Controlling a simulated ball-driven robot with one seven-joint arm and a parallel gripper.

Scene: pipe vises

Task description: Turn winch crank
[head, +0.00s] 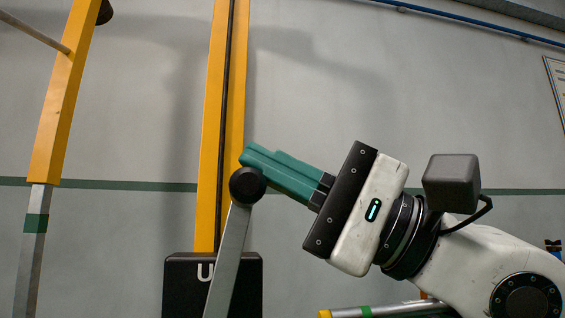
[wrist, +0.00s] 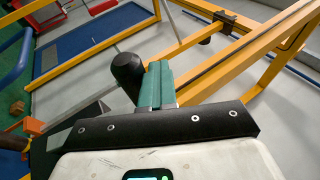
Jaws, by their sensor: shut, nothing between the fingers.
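The winch crank has a flat grey metal arm (head: 229,258) that leans slightly from upright, with a round black knob (head: 247,185) at its top end. The crank arm rises in front of a black winch housing (head: 182,285) on a yellow post. My gripper (head: 249,156) comes from the right, its teal fingers shut together and empty. In the head view the fingertips lie just above and behind the knob. In the wrist view the black knob (wrist: 127,72) stands just left of the shut fingers (wrist: 157,72). I cannot tell whether they touch.
A yellow upright (head: 212,120) with a dark strip stands behind the crank. A yellow and grey post (head: 58,130) leans at the left. A grey bar (head: 385,311) lies low under my arm. Yellow beams (wrist: 250,55) cross the right of the wrist view.

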